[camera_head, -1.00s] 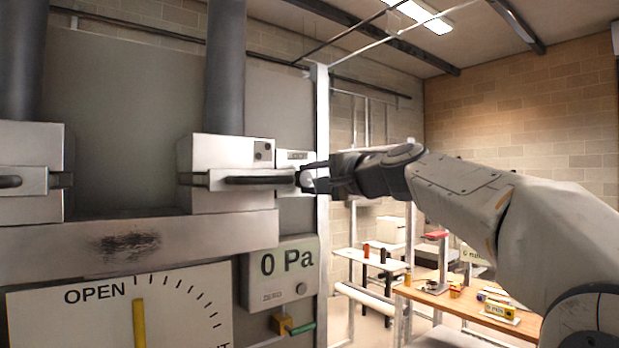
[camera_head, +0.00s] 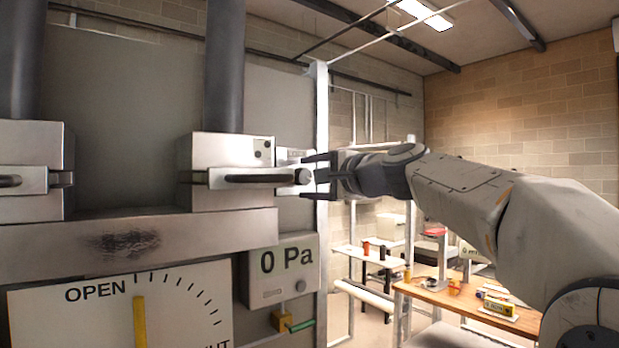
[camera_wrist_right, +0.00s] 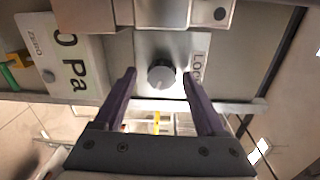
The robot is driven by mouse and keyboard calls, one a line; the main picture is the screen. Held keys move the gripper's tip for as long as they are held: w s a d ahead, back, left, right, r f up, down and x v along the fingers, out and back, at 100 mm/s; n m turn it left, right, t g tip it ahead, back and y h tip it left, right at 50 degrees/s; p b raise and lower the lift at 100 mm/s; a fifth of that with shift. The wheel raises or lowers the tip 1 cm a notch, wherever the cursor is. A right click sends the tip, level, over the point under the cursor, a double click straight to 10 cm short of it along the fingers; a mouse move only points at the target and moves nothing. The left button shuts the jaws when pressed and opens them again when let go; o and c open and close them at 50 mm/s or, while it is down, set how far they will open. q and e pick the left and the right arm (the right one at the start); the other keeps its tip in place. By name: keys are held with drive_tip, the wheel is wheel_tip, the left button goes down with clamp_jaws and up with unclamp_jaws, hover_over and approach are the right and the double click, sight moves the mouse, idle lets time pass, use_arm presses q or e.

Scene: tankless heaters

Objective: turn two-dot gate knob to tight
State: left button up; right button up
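The two-dot gate (camera_head: 228,160) is a metal block with dark dots at its upper right, on a ledge under a dark pipe. Its round grey knob (camera_head: 303,176) is at the block's right side. In the right wrist view the knob (camera_wrist_right: 161,76) faces me, between my two fingers. My right gripper (camera_head: 316,176) is open, with one finger above and one below the knob in the head view. Gaps show between the fingers and the knob in the wrist view. My left gripper is not in view.
A dial plate (camera_head: 185,310) marked OPEN has a yellow pointer (camera_head: 139,322) upright near that word; its other label is cut off. A gauge (camera_head: 283,272) reads 0 Pa. Another gate block (camera_head: 35,150) stands at left. A wooden workbench (camera_head: 450,300) is behind at right.

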drive_tip(key=b+v, duration=0.4)
drive_tip(key=v, duration=0.6)
drive_tip(key=shift+s+b, duration=0.25)
drive_tip(key=shift+b, duration=0.05)
drive_tip(key=shift+d, duration=0.1)
